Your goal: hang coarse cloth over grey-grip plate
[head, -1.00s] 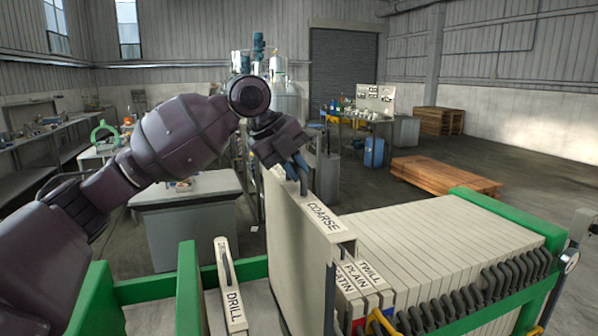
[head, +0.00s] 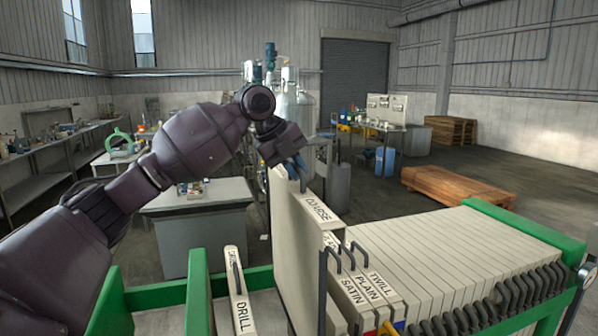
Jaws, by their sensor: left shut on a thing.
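The coarse cloth (head: 296,235) is a cream hanging panel with a top bar labelled COARSE. My left gripper (head: 296,166) is shut on the dark handle at the far end of that bar. The cloth hangs upright in the gap of the green-framed rack, left of the cloths labelled SATIN (head: 352,288), PLAIN (head: 368,283) and TWILL (head: 382,280). I cannot pick out the grey-grip plate; the plate grips by the labels are partly cut off or hidden, and red, yellow and blue ones show at the bottom edge. My right gripper is not in view.
A cloth labelled DRILL (head: 240,300) hangs alone at the rack's left. A row of pale plates (head: 460,250) with dark grips fills the right part, up to the green rail (head: 525,222). A grey bench (head: 190,225) stands beyond the rack at left.

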